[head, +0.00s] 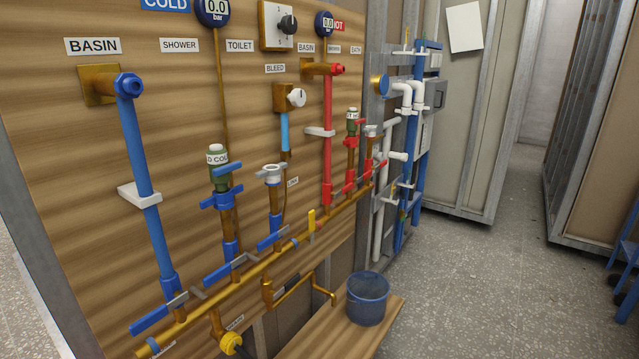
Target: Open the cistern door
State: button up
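I cannot make out a door marked as the cistern's in the head view. A wooden panel (60,180) with pipes and valves fills the left side. Below it is a low opening, partly hidden behind the pipes, above a wooden shelf (330,335). A beige panel (462,120) in a grey metal frame stands at the back, with a sheet of paper on it; I cannot tell whether it is a door. My gripper is not in view.
A blue bucket (367,300) stands on the shelf. Blue, red and brass pipes with lever valves (150,318) stick out from the panel. White and blue pipework (408,140) stands beyond it. The speckled floor (500,290) is clear at centre right. A blue stepped object (625,265) is at the right edge.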

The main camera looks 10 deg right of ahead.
aim_at(435, 91)
jog(key=i+l+z, duration=0.2)
jog(key=i+z, duration=0.15)
jog(key=i, duration=0.35)
jog(key=i+z, duration=0.4)
jog(key=i, duration=0.25)
jog(key=i+j+z, duration=0.2)
jog(key=i+z, duration=0.15)
jog(key=i, duration=0.35)
